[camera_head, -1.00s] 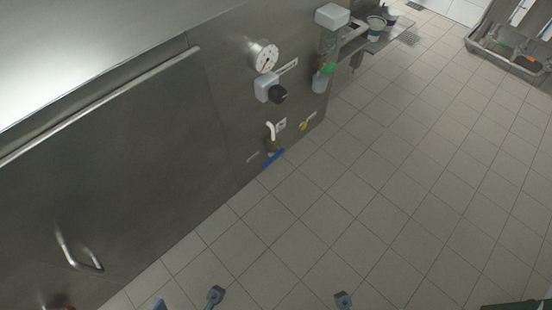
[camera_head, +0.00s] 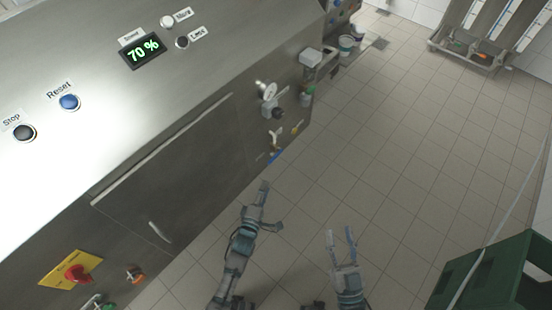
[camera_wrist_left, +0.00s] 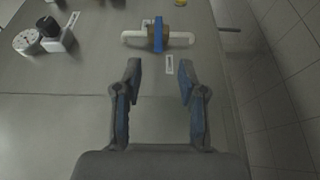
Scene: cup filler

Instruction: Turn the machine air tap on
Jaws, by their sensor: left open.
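A tap with a blue handle (camera_head: 274,156) sits low on the machine's steel side, near its right corner. In the left wrist view its blue handle (camera_wrist_left: 158,36) stands across a white pipe with a brass body. A small yellow-handled tap (camera_head: 295,130) is to its right; its edge shows in the wrist view (camera_wrist_left: 208,3). My right gripper (camera_head: 341,238) is open and empty over the floor.
A gauge (camera_head: 268,92) and black knob (camera_head: 279,113) sit above the taps. A grey-white box (camera_head: 310,56) sticks out at the machine's corner. A green crate (camera_head: 490,275) stands at the lower right. The tiled floor between is clear.

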